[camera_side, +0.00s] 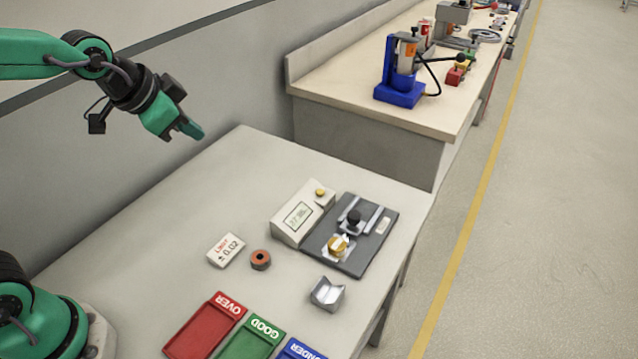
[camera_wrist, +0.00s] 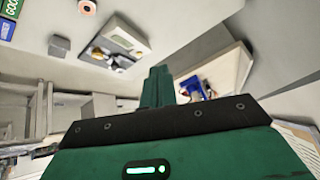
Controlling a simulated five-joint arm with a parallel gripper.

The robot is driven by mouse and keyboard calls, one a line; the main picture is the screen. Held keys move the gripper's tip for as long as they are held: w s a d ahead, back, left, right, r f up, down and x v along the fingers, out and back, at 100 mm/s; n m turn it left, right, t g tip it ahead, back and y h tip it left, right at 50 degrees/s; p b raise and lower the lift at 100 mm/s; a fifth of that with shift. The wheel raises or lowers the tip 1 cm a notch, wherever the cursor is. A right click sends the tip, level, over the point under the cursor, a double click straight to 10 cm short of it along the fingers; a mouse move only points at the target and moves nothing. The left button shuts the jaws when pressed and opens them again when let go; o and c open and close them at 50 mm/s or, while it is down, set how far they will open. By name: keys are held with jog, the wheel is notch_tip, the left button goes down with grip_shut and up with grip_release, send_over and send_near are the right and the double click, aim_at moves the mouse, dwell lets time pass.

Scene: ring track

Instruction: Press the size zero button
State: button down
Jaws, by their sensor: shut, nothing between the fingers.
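A pale box with a small display (camera_side: 299,217) stands on the table, and a round yellow button (camera_side: 320,192) sits on its top at the far right end. I cannot read a label on the button.
A dark plate (camera_side: 325,262) with a black knob and a gold round part adjoins the box. An orange-brown ring (camera_side: 260,260), a limit card (camera_side: 226,250), a metal V-block (camera_side: 327,293) and red (camera_side: 205,327), green (camera_side: 250,340) and blue trays (camera_side: 298,350) lie nearer. The table's far left is clear.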

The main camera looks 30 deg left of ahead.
jog(key=w+d+f+m, duration=0.4)
jog(key=w+d, duration=0.2)
jog(key=w, duration=0.5)
jog(key=m+t+h, duration=0.2)
jog(key=m, duration=0.2)
send_over(316, 197)
notch_tip(316, 197, down, 6)
jog(key=shift+a, duration=0.15)
jog(key=shift+w+f, duration=0.1)
jog(key=shift+f, duration=0.15)
jog(key=shift+f, duration=4.25)
jog(key=shift+f, duration=1)
jog(key=shift+r, duration=0.95)
